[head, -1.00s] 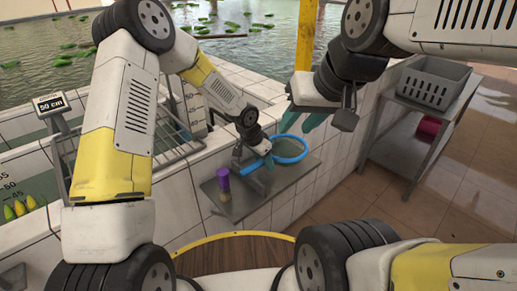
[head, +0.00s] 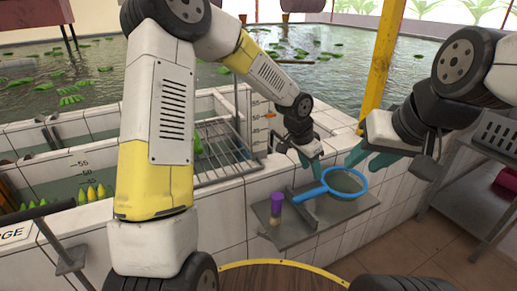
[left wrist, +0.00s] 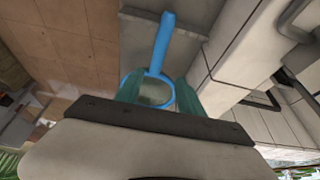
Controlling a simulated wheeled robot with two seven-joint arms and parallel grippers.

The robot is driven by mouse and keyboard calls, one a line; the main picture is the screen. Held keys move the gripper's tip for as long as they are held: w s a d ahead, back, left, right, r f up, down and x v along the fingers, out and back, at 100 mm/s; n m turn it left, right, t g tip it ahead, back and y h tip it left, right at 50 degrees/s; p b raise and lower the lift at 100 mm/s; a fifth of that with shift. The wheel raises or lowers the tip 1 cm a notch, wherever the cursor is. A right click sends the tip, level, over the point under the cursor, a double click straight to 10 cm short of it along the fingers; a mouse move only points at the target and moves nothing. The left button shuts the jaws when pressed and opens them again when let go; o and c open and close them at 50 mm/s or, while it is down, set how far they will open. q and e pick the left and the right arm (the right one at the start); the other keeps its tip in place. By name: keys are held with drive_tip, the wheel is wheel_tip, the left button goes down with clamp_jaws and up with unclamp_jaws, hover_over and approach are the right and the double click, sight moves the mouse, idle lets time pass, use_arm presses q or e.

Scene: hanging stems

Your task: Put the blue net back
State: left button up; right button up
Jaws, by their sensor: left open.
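The blue net (head: 312,193) lies on the small metal shelf (head: 290,235) on the tiled wall, its ring to the right and its handle pointing left. My left gripper (head: 311,168) is open just above where the handle meets the ring. In the left wrist view the net's handle (left wrist: 163,45) points up, and its ring shows between and beyond the two teal fingers (left wrist: 158,94). I cannot tell whether they touch it. My right gripper (head: 370,160) is to the right of the left one, above the ring, its teal fingers apart and empty.
A purple-capped container (head: 277,208) stands on the shelf left of the net. A wire rack (head: 222,150) is behind, by the water basins. A yellow post (head: 382,65) rises behind the right gripper. A grey crate (head: 497,133) is at the right.

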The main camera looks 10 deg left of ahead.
use_arm(q)
drive_tip(key=s+a+r+n+t+y, duration=0.25)
drive_tip(key=s+a+r+n, duration=0.45)
drive_tip(key=s+a+r, duration=0.95)
drive_tip(key=s+a+r+n+t+h, duration=0.1)
drive_tip(key=s+a+r+n, duration=0.1)
drive_tip(key=s+a, duration=0.3)
drive_tip(key=shift+s+r+n, duration=0.4)
drive_tip(key=shift+s+n, duration=0.3)
drive_tip(key=shift+s, duration=0.25)
